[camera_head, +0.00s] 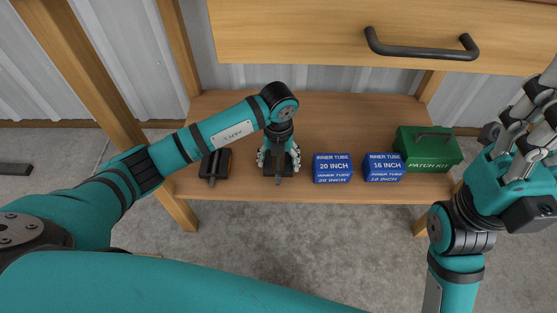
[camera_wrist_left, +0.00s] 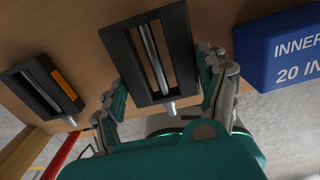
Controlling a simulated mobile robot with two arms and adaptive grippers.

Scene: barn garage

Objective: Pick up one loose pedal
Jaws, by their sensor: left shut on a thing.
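A dark pedal (camera_head: 277,176) with a metal axle lies on the low wooden shelf, and it also shows in the left wrist view (camera_wrist_left: 182,50). My left gripper (camera_head: 279,160) is shut on this pedal, with one finger on each side of its frame. The pedal appears to be at shelf level. I cannot tell whether it touches the wood. A second pedal (camera_head: 214,166) lies to the left on the shelf, and it shows an orange strip in the left wrist view (camera_wrist_left: 42,88). My right gripper (camera_head: 535,105) is raised at the right, partly cut off by the picture's edge.
Blue inner tube boxes, 20 inch (camera_head: 333,167) and 16 inch (camera_head: 383,166), stand right of the held pedal. A green patch kit box (camera_head: 427,150) is at the shelf's right end. A wooden drawer (camera_head: 300,30) with a black handle (camera_head: 420,46) hangs above the shelf (camera_head: 350,110).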

